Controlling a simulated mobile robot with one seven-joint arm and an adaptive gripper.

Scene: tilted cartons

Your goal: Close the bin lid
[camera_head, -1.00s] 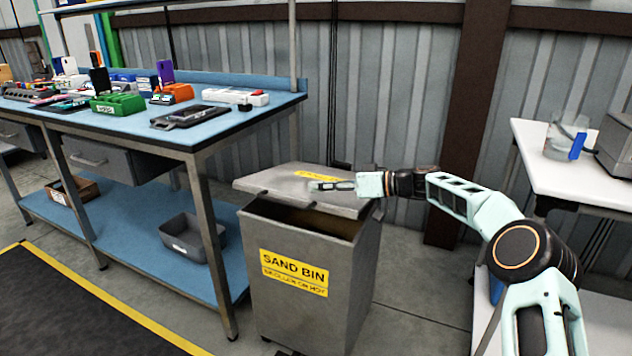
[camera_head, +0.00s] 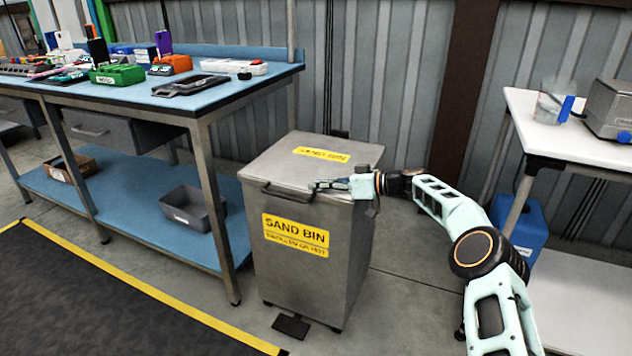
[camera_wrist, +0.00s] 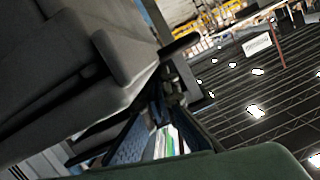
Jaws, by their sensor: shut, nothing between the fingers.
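The grey metal sand bin (camera_head: 335,275) stands on the floor right of the workbench, with a yellow "SAND BIN" label on its front. Its lid (camera_head: 285,160) lies down flat over the top, with no dark gap showing at the front. A dark handle (camera_head: 285,191) is at the lid's front edge. My gripper (camera_head: 322,185) is shut and empty, at the lid's front right, just right of the handle. Whether it touches the lid I cannot tell. In the wrist view a grey lid-like surface (camera_wrist: 55,60) fills the upper left, close to the fingers.
A blue-topped workbench (camera_head: 235,85) with tools and parts stands to the left, a grey tray (camera_head: 190,212) on its lower shelf. A white table (camera_head: 560,130) is at the right, with a blue container (camera_head: 527,235) below. A black pedal (camera_head: 291,326) is at the bin's foot.

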